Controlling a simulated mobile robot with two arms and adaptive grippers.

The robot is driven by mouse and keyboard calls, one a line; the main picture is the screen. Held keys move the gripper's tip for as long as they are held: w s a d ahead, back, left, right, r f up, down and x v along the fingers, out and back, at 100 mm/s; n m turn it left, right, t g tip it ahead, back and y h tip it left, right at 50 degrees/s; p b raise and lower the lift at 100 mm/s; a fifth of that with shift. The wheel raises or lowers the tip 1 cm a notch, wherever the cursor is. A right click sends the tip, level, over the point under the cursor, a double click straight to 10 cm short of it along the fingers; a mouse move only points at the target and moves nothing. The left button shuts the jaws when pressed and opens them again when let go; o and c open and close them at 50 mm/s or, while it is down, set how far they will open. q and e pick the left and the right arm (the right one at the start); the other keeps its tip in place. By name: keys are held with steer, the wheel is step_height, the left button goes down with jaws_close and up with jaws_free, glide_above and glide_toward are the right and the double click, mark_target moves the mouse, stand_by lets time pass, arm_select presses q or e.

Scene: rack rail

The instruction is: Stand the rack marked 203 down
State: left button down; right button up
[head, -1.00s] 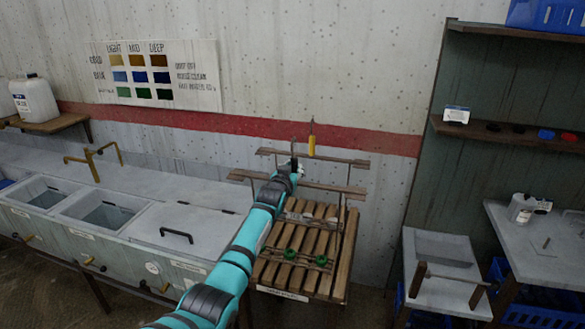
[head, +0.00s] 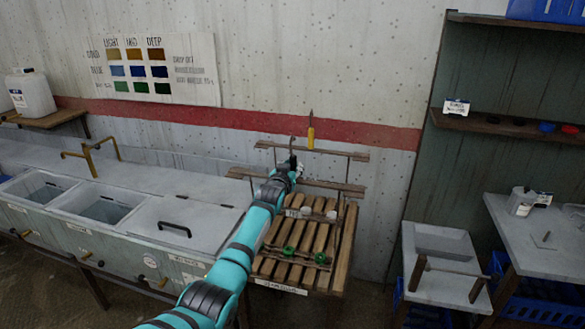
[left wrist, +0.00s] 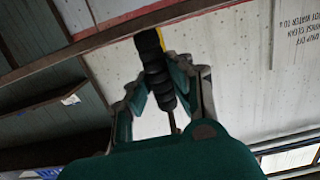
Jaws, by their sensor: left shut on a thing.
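My left gripper (head: 293,170) is over the slatted wooden stand, between the two raised wooden rails. In the left wrist view its fingers (left wrist: 164,90) are shut on a black ribbed grip (left wrist: 154,68), with a thin rod beyond it. Below the gripper in the head view, white round pieces (head: 330,215) and green rings (head: 287,250) show on the stand. My arm hides part of this area. I cannot read a 203 mark, nor tell whether what hangs from the grip touches the slats. My right gripper is not in view.
The slatted stand (head: 341,262) has raised rails (head: 332,187) above it. A yellow-handled tool (head: 310,136) hangs on the wall behind. A basin counter (head: 190,215) is on the left. A grey seat-like stand (head: 440,285) and a table (head: 545,235) are on the right.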

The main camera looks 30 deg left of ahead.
arm_select(q)
steer(key=c, duration=1.1)
jaws_free()
steer(key=shift+c, duration=0.2)
steer(key=shift+o, duration=0.9)
steer(key=shift+f, duration=0.25)
steer(key=o, duration=1)
steer(key=shift+r, duration=0.2)
steer(key=shift+c, duration=0.2)
